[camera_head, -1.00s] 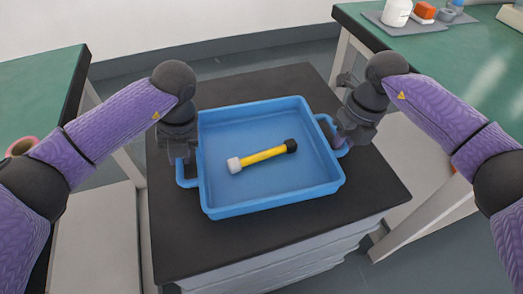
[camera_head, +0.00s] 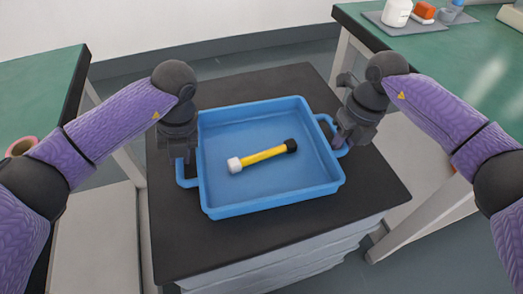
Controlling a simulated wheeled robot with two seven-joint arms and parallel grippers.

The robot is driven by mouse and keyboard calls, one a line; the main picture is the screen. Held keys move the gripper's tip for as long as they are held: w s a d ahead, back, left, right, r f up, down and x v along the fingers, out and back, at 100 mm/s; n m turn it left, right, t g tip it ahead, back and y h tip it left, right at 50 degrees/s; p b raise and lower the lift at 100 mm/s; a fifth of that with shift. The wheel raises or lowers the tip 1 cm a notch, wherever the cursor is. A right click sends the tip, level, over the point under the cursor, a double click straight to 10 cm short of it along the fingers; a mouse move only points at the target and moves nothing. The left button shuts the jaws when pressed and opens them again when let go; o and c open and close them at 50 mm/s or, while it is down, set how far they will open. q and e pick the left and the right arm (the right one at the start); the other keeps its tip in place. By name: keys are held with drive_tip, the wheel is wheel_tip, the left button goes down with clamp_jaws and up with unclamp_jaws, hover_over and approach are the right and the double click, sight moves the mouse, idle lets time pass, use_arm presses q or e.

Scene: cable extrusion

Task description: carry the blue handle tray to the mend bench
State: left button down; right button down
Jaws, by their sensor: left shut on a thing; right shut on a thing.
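The blue handle tray (camera_head: 270,208) rests on a black-topped cabinet (camera_head: 175,245) in the middle of the view. A yellow rod with one white end and one black end (camera_head: 262,156) lies inside it. My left gripper (camera_head: 180,160) is shut on the tray's left handle. My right gripper (camera_head: 338,140) is shut on the tray's right handle. The fingers are partly hidden by the wrists. I cannot tell which green-topped bench is the mend bench.
A green bench (camera_head: 40,95) stands at the left with a pinkish roll (camera_head: 21,146) on it. Another green bench (camera_head: 450,60) at the right holds a grey mat with a white bottle (camera_head: 397,12) and an orange block (camera_head: 424,10). Grey floor shows between them.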

drive_tip(key=shift+r, duration=0.1)
